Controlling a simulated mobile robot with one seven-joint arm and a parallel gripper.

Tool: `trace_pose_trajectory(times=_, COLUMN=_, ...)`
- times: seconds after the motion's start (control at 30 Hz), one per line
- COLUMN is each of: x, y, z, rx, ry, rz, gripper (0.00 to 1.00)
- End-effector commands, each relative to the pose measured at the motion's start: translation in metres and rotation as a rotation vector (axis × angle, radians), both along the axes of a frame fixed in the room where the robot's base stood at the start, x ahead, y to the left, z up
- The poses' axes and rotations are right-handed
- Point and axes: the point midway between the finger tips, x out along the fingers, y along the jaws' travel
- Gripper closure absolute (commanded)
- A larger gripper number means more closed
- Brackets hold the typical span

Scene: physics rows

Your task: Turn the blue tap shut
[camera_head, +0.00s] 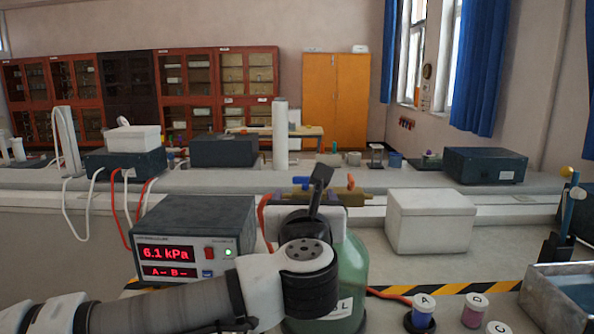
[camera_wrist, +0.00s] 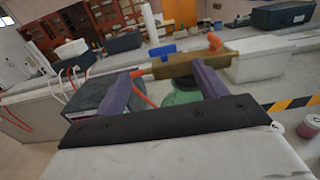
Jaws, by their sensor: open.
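The blue tap (camera_head: 301,181) sits on the left part of a brass manifold (camera_head: 350,199); an orange tap (camera_head: 351,181) stands on its right part. In the wrist view the blue tap (camera_wrist: 162,51) lies along the manifold and the orange tap (camera_wrist: 214,41) slants upward. My gripper (camera_wrist: 161,71) is open, its two purple fingers spread, with the manifold and blue tap beyond the gap. Nothing is between the fingers. In the head view my gripper (camera_head: 321,178) is dark and partly hides the manifold. A green bottle (camera_head: 353,270) stands below the manifold, partly behind my arm.
A pressure box (camera_head: 192,230) on the left shows 6.1 kPa and "A– B–". A white box (camera_head: 430,220) stands to the right. Lidded jars (camera_head: 423,313) and a metal basin (camera_head: 560,292) are at front right. Red hoses run near the manifold.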

Motion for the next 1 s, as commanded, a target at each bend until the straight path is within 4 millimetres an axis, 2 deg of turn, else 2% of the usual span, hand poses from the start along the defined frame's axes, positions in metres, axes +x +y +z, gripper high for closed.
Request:
trace_pose_trajectory(times=0.17, x=0.024, y=-0.001, z=0.002, rx=-0.002, ry=0.0, rz=-0.003, gripper=0.29)
trace_pose_trajectory(times=0.4, x=0.076, y=-0.002, z=0.003, rx=-0.004, ry=-0.001, rz=-0.005, gripper=0.29)
trace_pose_trajectory(times=0.6, x=0.112, y=-0.002, z=0.002, rx=-0.005, ry=-0.001, rz=-0.004, gripper=0.29)
trace_pose_trajectory(times=0.8, x=0.131, y=-0.001, z=0.001, rx=-0.005, ry=-0.002, rz=-0.004, gripper=0.29)
trace_pose_trajectory(times=1.0, x=0.134, y=-0.002, z=0.001, rx=-0.005, ry=-0.003, rz=-0.006, gripper=0.29)
